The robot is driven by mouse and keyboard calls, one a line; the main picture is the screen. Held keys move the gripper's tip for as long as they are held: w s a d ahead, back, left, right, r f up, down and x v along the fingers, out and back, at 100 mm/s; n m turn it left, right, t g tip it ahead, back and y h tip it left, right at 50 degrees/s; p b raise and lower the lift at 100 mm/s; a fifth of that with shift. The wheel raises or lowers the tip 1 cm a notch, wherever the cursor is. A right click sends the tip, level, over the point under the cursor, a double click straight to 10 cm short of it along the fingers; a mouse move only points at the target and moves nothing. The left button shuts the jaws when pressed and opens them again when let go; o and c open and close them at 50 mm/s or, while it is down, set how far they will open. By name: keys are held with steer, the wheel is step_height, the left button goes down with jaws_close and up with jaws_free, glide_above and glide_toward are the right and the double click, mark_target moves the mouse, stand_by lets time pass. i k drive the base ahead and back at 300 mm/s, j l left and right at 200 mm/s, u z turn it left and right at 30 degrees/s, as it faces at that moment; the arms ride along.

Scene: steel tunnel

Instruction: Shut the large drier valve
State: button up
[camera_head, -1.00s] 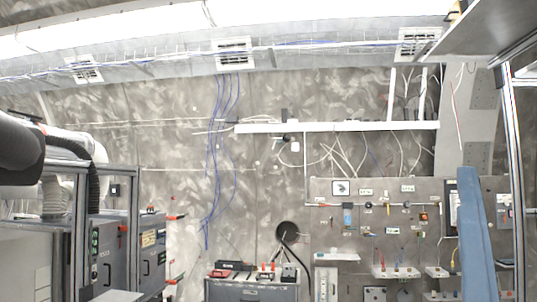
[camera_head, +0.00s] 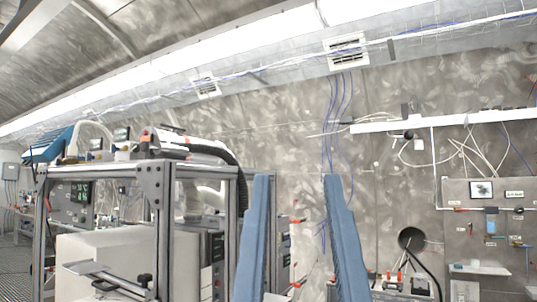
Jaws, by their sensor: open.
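My gripper (camera_head: 297,180) stands upright in the lower middle of the view, its two long blue fingers wide apart and nothing between them. Behind it and partly hidden by the left finger is a grey cabinet (camera_head: 217,262) in a metal frame. Small red-orange handles (camera_head: 298,220) stick out from the cabinet's right side and show between the fingers. Another red-orange handle (camera_head: 296,284) shows lower down. I cannot tell which of these, if any, is the large drier valve. The fingers appear apart from the handles, but the depth is unclear.
A metal frame (camera_head: 160,215) with a white box (camera_head: 115,258) and a black corrugated hose (camera_head: 232,160) fills the left. A grey panel (camera_head: 490,225) with small fittings is on the right wall. A round dark port (camera_head: 411,239) is in the wall. A lit duct runs above.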

mark_target(113, 149)
steer(key=u, duration=0.7)
steer(key=i+j+z, duration=0.25)
steer(key=z, duration=0.2)
steer(key=i+j+z, duration=0.15)
steer(key=j+z, duration=0.3)
steer(key=i+j+z, duration=0.15)
steer(key=j+z, duration=0.3)
steer(key=l, duration=0.1)
